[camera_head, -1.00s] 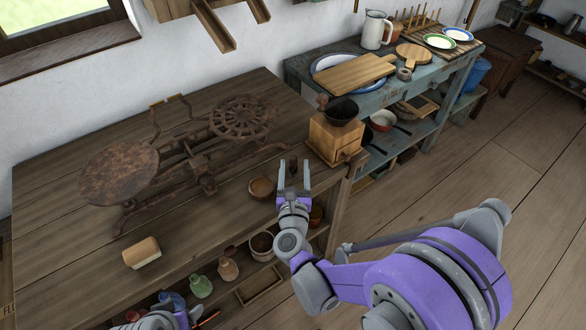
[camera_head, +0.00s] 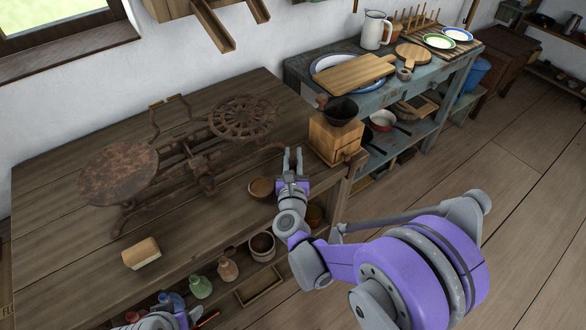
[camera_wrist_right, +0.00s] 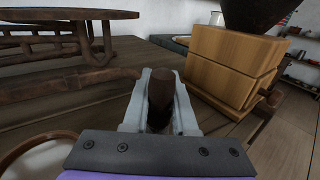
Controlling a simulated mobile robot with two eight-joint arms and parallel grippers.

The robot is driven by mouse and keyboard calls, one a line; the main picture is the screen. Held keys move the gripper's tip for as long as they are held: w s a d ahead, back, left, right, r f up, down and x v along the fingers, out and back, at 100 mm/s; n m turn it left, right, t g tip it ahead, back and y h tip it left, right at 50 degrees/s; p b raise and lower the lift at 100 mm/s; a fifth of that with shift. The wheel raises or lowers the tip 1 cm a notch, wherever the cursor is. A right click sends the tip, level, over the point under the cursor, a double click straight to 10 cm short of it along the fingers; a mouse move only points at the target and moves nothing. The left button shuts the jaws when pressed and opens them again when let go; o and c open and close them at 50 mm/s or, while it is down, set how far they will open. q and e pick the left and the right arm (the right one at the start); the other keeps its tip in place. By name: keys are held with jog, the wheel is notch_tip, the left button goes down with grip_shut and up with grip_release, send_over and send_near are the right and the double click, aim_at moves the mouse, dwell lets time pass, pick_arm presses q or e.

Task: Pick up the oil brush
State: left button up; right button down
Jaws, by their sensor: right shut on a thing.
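A dark brown, upright, round-ended piece (camera_wrist_right: 161,95), which I take to be the oil brush, stands between the fingers of my right gripper (camera_wrist_right: 160,100) in the right wrist view. The fingers are shut on it from both sides. Its lower part is hidden by the gripper. In the head view my right gripper (camera_head: 293,155) is at the right end of the wooden table (camera_head: 90,270), just left of the coffee grinder, and mostly hides the brush. Part of my left arm shows at the bottom left; its fingers cannot be made out clearly.
The wooden coffee grinder (camera_head: 335,138) is close on the right of my right gripper. A small brown bowl (camera_head: 261,188) is close on its left. A rusty scale (camera_head: 195,150) stands behind. A pale block (camera_head: 141,252) lies front left. Pots and bottles fill the shelf below.

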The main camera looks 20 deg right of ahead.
jog(key=shift+r, duration=0.1)
pick_arm(q)
notch_tip(320, 180, up, 3)
jog(key=p, duration=0.2)
jog(key=shift+p, duration=0.35)
pick_arm(e)
notch_tip(320, 180, up, 10)
dwell(1.6)
